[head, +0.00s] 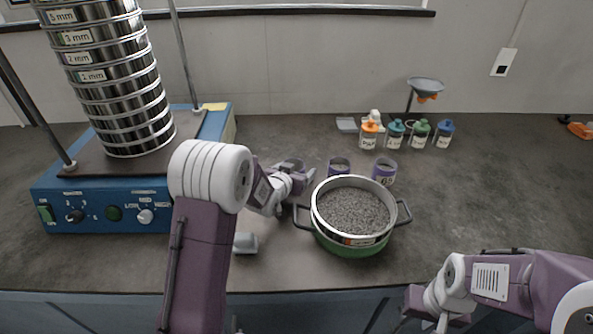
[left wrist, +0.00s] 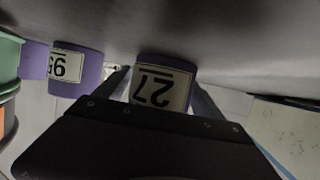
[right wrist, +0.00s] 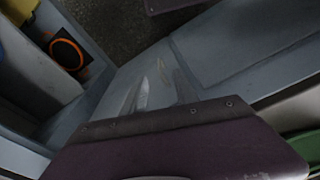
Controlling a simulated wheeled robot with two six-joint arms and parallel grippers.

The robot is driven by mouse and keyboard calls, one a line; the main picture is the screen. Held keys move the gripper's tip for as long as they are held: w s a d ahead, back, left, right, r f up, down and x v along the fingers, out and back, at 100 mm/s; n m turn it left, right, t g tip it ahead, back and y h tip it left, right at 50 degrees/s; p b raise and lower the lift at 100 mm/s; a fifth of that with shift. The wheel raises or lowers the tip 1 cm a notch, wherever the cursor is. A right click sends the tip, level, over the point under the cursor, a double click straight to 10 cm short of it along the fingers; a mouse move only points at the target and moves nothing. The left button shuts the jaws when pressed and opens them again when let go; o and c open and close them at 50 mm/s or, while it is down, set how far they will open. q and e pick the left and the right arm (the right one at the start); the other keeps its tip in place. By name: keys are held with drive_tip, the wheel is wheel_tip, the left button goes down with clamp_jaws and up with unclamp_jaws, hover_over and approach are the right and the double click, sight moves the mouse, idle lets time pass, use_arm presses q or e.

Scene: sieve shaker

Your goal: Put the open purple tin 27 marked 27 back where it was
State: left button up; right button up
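The purple tin 27 (left wrist: 163,82) shows its white label upside down in the left wrist view, between the two fingers of my left gripper (left wrist: 162,88). The fingers lie against its sides. In the head view the tin (head: 293,164) is at the left end of a short row of purple tins, partly hidden by my left gripper (head: 297,180). It looks upright, at or very near the bench top; its contents cannot be made out. My right gripper (right wrist: 158,88) is empty, its fingers a little apart, low by the bench's front edge.
A green pot (head: 350,247) carrying a sieve of grey grains (head: 352,212) stands right of my left gripper. Two other purple tins (head: 339,166) (head: 384,173) stand behind it. The sieve shaker (head: 105,200) is at left. Several bottles (head: 395,134) stand at the back.

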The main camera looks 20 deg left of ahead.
use_arm(q)
drive_tip(key=shift+r, duration=0.25)
drive_tip(key=p+v, duration=0.1)
drive_tip(key=v, duration=1.1)
drive_tip(key=shift+s+d+p, duration=0.1)
drive_tip(key=shift+p, duration=0.25)
